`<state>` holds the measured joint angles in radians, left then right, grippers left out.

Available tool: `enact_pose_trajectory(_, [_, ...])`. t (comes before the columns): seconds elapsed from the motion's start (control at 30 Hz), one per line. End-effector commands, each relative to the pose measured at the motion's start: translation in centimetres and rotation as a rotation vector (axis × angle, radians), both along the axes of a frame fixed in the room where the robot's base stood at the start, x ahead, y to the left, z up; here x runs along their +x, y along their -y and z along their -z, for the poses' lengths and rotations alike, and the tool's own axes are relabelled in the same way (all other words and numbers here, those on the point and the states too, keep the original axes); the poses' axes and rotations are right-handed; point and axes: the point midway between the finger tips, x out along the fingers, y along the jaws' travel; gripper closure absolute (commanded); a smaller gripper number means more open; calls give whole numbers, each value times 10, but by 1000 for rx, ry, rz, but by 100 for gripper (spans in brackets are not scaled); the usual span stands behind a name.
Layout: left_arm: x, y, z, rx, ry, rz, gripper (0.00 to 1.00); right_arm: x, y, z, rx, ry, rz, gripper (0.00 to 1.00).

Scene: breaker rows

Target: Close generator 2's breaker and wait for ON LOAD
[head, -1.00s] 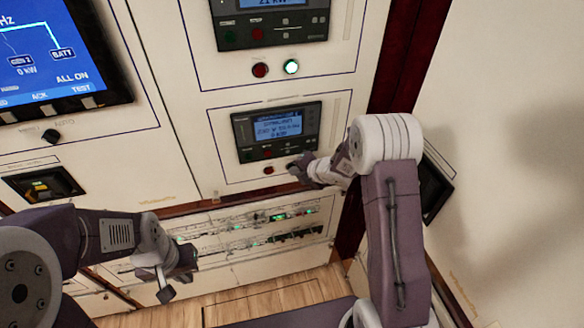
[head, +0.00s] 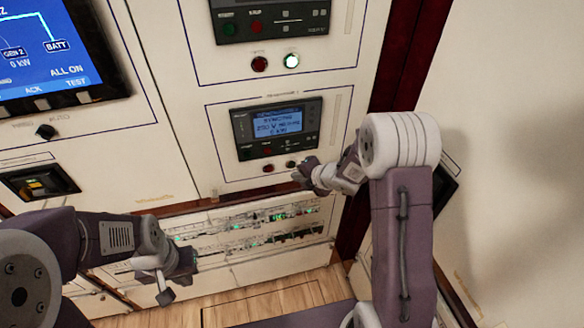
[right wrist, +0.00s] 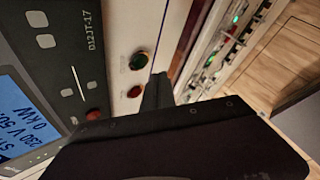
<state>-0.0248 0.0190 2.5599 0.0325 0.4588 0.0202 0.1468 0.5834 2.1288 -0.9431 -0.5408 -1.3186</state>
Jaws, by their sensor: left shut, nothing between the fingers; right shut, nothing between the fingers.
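The lower controller (head: 276,126), apparently generator 2's, has a lit blue screen (head: 277,123) showing about 230 V and 0 kW; its top line is too small to read surely. Below it are a red button (head: 267,168) and a dark green button (head: 291,164), neither brightly lit. In the right wrist view the green button (right wrist: 141,59) and red button (right wrist: 134,91) show beside my fingertips. My right gripper (head: 300,173) is shut and empty, just right of and below the green button; contact is not visible. My left gripper (head: 166,290) is shut and empty at lower left.
A large blue display (head: 45,50) at upper left shows GEN 2 at 0 kW. A breaker row with green lights (head: 250,225) runs below. Wooden floor (head: 270,303) lies in front.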

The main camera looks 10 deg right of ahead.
Motion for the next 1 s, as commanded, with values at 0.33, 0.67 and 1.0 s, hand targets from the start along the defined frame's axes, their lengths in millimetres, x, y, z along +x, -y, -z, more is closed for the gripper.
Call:
enact_pose_trajectory(0.33, [0, 0, 18, 0, 0, 0, 100, -31, 2, 2, 0, 1, 2, 100])
enact_pose_trajectory(0.67, [0, 0, 17, 0, 0, 0, 100, -34, 1, 0, 0, 0, 1, 100])
enact_pose_trajectory(1.0, [0, 0, 17, 0, 0, 0, 100, -34, 1, 0, 0, 0, 1, 100])
